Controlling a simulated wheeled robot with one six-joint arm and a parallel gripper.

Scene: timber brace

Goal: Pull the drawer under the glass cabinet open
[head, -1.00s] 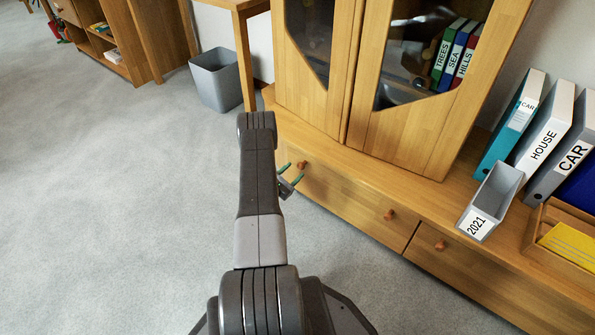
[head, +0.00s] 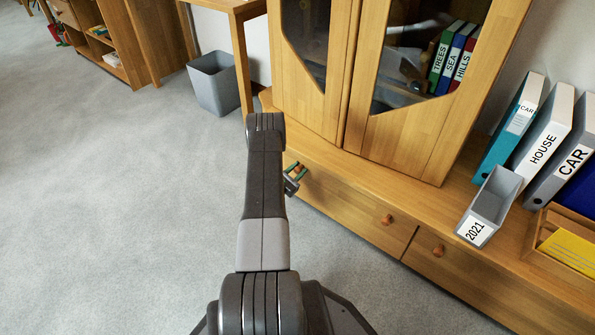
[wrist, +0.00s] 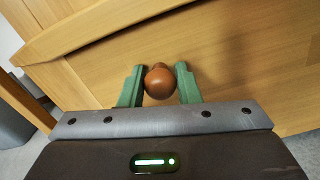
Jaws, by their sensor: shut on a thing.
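The glass cabinet (head: 405,150) stands on a long low wooden base. The wooden drawer (head: 345,199) under it looks closed, its front flush with the base. It has a round brown right knob (head: 387,220) and a left knob, which shows large in the wrist view (wrist: 159,81). My gripper (head: 295,171) is at the left knob, partly hidden behind my arm in the head view. In the wrist view its green fingers (wrist: 160,84) stand on either side of the left knob and are shut on it.
A second drawer (head: 480,275) with one knob lies to the right. Binders (head: 540,140), a grey file box (head: 490,207) and a wooden tray (head: 543,228) stand on the base. A grey bin (head: 214,83) is at the back left. The carpet in front is clear.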

